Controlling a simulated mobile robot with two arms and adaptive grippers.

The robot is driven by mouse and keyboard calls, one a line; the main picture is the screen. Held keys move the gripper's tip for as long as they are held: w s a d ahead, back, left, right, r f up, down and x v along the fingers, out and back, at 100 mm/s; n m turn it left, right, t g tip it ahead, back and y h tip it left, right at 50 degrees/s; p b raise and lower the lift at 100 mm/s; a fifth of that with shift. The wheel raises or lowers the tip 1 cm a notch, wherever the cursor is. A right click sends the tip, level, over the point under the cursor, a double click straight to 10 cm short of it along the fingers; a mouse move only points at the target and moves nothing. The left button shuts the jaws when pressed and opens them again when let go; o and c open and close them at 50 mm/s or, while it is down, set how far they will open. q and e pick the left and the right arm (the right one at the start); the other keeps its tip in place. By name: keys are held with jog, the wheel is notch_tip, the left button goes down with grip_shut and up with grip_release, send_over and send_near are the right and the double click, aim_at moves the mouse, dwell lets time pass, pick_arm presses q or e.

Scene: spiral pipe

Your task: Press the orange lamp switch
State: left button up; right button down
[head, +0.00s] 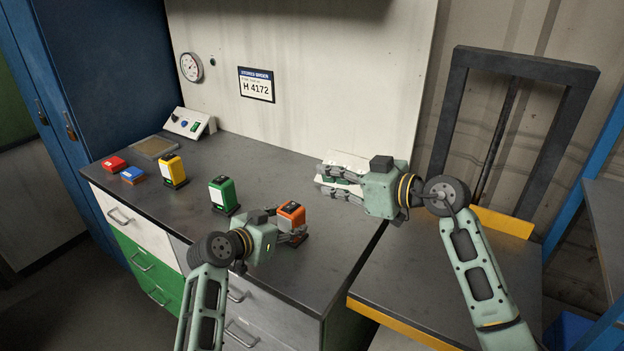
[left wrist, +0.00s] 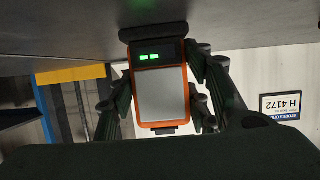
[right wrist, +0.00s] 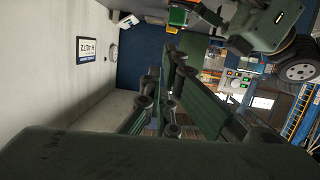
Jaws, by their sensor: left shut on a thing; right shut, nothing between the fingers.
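The orange lamp switch (head: 291,213) is an upright orange block on a dark base near the front right of the grey worktop. In the left wrist view it (left wrist: 161,85) shows a plain grey front panel and two green lights, with fingers along both sides. My left gripper (head: 294,237) is shut on it, and the block stands upright between the fingers. My right gripper (head: 322,180) is shut and empty, above the back right of the worktop and apart from the switch. Its fingers also show in the right wrist view (right wrist: 160,90).
A sloped control box (head: 190,123) is at the back wall. A lower bench (head: 440,290) is at right.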

pick_arm(q)
jog(key=shift+f, duration=0.2)
pick_arm(e)
jog(key=shift+v, duration=0.9)
pick_arm(q)
jog(key=o, duration=1.5)
pick_arm(e)
jog(key=shift+w, duration=0.1)
pick_arm(q)
jog(key=shift+r, duration=0.1)
